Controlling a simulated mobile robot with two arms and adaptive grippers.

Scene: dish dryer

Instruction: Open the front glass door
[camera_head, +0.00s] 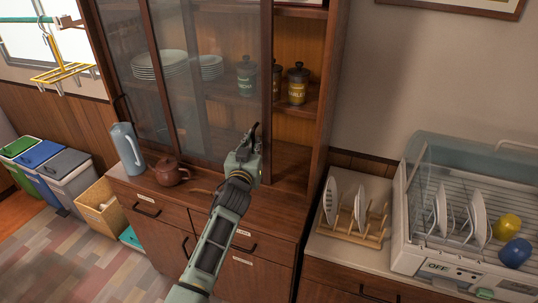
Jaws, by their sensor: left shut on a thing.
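The wooden cabinet (338,70) has sliding glass doors with dark wood frames. The front glass door (222,105) stands slid partly left, leaving a narrow open gap at the cabinet's right side. Another glass door (125,55) is at the left, with a dark handle (122,106). My left gripper (256,135) is at the lower right edge of the front glass door, shut on its handle. The gripper hides most of that handle. My right gripper is not in view.
Jars (297,84) and stacked plates (158,64) stand inside the cabinet. A brown teapot (170,172) and grey-blue jug (127,148) stand on the ledge, left of my arm. A plate rack (352,232) and dish dryer (405,225) stand at the right.

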